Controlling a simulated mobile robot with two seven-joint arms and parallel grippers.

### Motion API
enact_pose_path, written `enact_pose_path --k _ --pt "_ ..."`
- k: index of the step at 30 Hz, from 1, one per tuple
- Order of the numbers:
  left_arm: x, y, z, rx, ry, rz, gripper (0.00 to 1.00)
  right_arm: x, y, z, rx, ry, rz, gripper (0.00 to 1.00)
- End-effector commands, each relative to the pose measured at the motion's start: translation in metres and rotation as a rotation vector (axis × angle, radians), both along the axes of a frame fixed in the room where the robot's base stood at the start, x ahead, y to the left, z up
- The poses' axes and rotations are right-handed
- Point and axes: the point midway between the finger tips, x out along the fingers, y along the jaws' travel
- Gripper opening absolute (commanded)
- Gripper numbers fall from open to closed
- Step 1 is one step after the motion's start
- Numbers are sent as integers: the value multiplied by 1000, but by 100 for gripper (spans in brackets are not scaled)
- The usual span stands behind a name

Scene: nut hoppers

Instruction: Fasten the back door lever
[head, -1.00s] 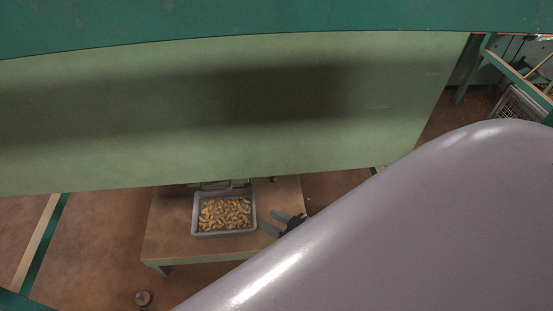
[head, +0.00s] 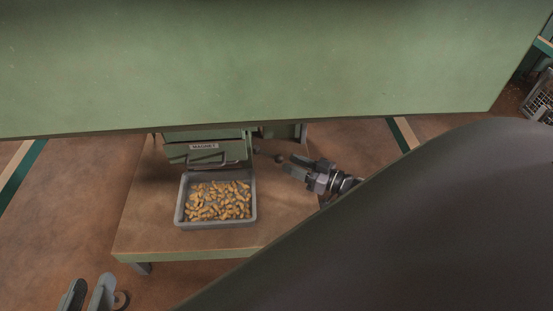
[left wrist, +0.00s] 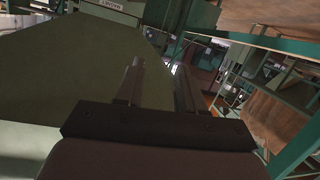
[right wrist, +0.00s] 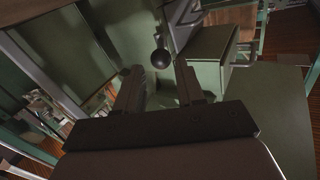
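A lever with a dark ball knob (head: 279,158) sticks out beside the drawer under the green hopper body. In the right wrist view the knob (right wrist: 160,58) shows just beyond the fingertips, in line with the gap between them. My right gripper (head: 288,166) is open and empty, its fingers pointing at the knob and apparently apart from it. My left gripper (head: 87,292) is open and empty at the lower left of the head view, away from the lever. Its two parted fingers also show in the left wrist view (left wrist: 158,75). Most of the lever's shaft is hidden or unclear.
A drawer labelled MAGNET (head: 205,154) sits above a grey tray (head: 215,225) of nuts on a low table (head: 150,215). The large green hopper panel (head: 250,70) fills the top. My own arm covers the lower right.

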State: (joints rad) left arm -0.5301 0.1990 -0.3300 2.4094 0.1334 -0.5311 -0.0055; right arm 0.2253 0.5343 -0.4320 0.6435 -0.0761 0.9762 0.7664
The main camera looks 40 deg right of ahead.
Motion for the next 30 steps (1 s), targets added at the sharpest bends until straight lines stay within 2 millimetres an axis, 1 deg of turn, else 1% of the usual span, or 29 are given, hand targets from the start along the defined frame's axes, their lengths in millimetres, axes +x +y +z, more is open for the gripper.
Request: enact_pose_path --k 1,6,12,16,22,23,24,26,30 --pt "-1 1 -2 7 -8 1 38 7 4 -1 1 -3 1 38" --pt "-3 6 -2 37 -48 11 38 32 16 -2 0 -3 1 38" --pt "-5 10 0 66 -89 18 38 52 26 -1 1 -2 0 38" --pt "-5 11 2 73 -101 20 38 55 27 0 0 1 -1 38" --pt "-5 11 3 72 -102 21 38 56 27 0 0 1 -1 38" --pt "-5 11 3 72 -102 21 38 55 27 0 0 1 -1 32" --pt "-5 11 3 72 -102 21 38 55 27 0 0 1 -1 19" --pt "-5 11 3 72 -102 21 38 55 27 0 0 1 -1 0" --pt "-5 11 3 72 -101 21 38 55 28 0 0 1 -1 0"
